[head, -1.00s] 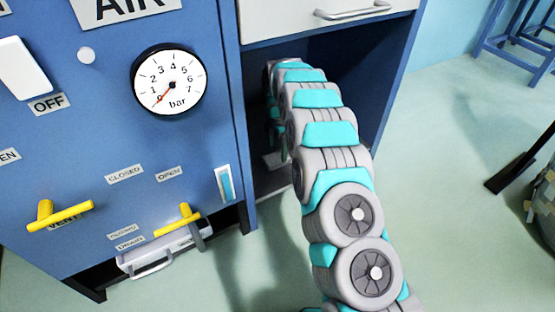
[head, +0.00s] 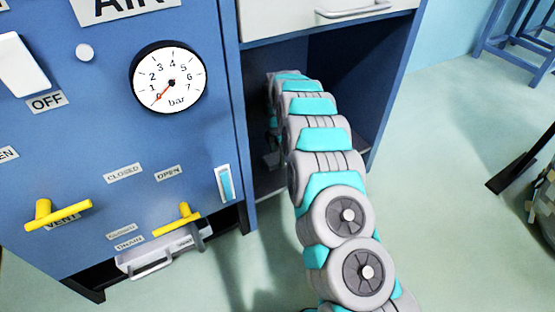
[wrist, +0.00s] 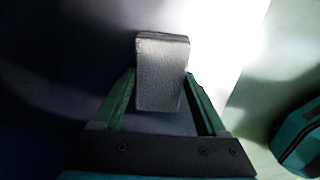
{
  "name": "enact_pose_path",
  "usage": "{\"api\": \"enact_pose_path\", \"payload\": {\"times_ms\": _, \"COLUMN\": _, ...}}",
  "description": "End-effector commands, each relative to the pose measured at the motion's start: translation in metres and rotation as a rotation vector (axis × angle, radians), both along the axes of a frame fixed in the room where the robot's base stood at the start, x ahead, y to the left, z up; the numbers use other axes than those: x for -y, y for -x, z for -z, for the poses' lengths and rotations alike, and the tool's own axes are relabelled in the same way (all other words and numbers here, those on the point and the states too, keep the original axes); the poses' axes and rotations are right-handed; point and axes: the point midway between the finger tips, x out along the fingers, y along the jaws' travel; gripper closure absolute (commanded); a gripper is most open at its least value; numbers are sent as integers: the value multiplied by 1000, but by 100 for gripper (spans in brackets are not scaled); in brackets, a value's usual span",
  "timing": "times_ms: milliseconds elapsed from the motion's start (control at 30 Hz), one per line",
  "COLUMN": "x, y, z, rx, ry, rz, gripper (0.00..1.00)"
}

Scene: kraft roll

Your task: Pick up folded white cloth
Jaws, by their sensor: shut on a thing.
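The folded cloth (wrist: 160,75) shows in the wrist view as a small layered block, grey in the shade. My gripper (wrist: 160,92) is shut on it, with one green finger along each side of the cloth. The cloth stands out beyond the fingertips. In the head view my arm reaches into the open bay of the blue cabinet. There my gripper is mostly hidden behind the arm and in shadow, and I cannot make out the cloth clearly.
The blue cabinet's side wall (head: 392,95) stands right of my arm, with a white drawer (head: 290,15) above. A blue panel with a pressure gauge (head: 168,79) and yellow handles (head: 62,212) is at left. The floor (head: 455,220) at right is largely clear.

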Motion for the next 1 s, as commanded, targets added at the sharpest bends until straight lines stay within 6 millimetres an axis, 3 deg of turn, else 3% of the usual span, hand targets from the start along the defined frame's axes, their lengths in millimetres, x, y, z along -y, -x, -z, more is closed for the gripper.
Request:
{"api": "enact_pose_path", "payload": {"times_ms": 33, "x": 0, "y": 0, "z": 0, "rx": 0, "ry": 0, "rz": 0, "gripper": 57}}
{"api": "enact_pose_path", "payload": {"times_ms": 233, "x": 0, "y": 0, "z": 0, "rx": 0, "ry": 0, "rz": 0, "gripper": 80}}
{"api": "enact_pose_path", "payload": {"times_ms": 567, "x": 0, "y": 0, "z": -3, "rx": 0, "ry": 0, "rz": 0, "gripper": 80}}
{"api": "enact_pose_path", "payload": {"times_ms": 933, "x": 1, "y": 0, "z": -38, "rx": -1, "ry": 1, "rz": 1, "gripper": 80}}
{"api": "enact_pose_path", "payload": {"times_ms": 1000, "x": 0, "y": 6, "z": -36, "rx": -2, "ry": 0, "rz": -1, "gripper": 80}}
